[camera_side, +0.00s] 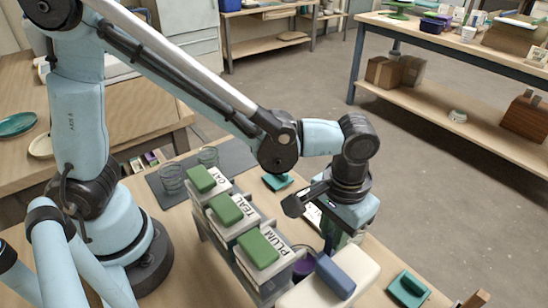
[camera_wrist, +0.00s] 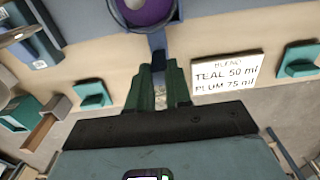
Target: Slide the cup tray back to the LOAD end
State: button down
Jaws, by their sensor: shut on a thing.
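The cup tray (camera_wrist: 158,42) is a blue-grey piece in the wrist view, with a narrow handle pointing toward me. A cup with purple glaze (camera_wrist: 143,10) stands on it, cut off by the top edge. My gripper (camera_wrist: 159,80) has its green fingers shut on the tray's handle; it points down in the side view (camera_side: 331,242). In the side view the purple cup (camera_side: 304,264) is partly hidden behind the dispensers, and most of the tray is hidden. No LOAD marking can be read.
Dispensers labelled OAT (camera_side: 221,184), TEAL (camera_side: 244,214) and PLUM (camera_side: 270,250) stand left of my gripper. A white block with a blue top (camera_side: 336,275) stands in front. Teal blocks (camera_wrist: 90,95) (camera_wrist: 298,60) flank the track; a blend card (camera_wrist: 226,70) lies nearby.

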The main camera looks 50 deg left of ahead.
jog(key=shift+a, duration=5.4)
jog(key=shift+a, duration=5.9)
jog(key=c, duration=1.1)
grip_release()
jog(key=shift+r, duration=3.5)
